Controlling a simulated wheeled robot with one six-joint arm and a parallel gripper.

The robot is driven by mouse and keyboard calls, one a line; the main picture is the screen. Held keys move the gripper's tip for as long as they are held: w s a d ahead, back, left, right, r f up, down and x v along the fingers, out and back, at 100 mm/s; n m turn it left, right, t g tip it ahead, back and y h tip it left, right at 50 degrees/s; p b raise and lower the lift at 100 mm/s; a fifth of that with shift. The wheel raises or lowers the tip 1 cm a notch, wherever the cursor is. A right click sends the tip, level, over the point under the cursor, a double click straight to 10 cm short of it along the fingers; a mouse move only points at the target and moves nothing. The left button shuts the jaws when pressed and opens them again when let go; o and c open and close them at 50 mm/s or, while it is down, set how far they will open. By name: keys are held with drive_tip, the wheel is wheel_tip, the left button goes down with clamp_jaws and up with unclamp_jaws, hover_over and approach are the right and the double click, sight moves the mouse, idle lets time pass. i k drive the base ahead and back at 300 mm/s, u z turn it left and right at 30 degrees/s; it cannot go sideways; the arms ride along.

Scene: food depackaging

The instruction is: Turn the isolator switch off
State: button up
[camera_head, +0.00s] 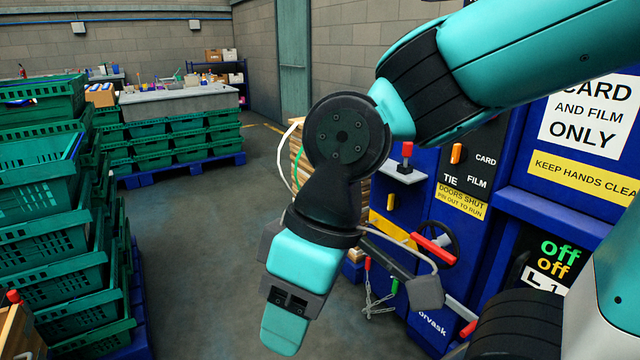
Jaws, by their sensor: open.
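My gripper (284,328) hangs at the lower middle, pointing down over the floor, left of and apart from the blue machine (490,240). It is open and nothing shows in it; one teal finger hides the other. No part is clearly marked as the isolator switch. Candidates on the machine are a red handle (434,249) by a black round wheel, an orange switch (456,153) on a black panel, and a small yellow switch (390,202). A black board (540,252) at the right reads "Off" twice, partly hidden by my arm.
Stacked green crates (50,240) fill the left side. More crates on a blue pallet (190,166) stand at the back. The grey floor (210,260) between is clear.

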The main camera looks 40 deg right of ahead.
sight(393, 201)
drive_tip(key=i, duration=3.4)
drive_tip(key=z, duration=1.75)
drive_tip(key=k, duration=0.15)
drive_tip(key=z, duration=0.3)
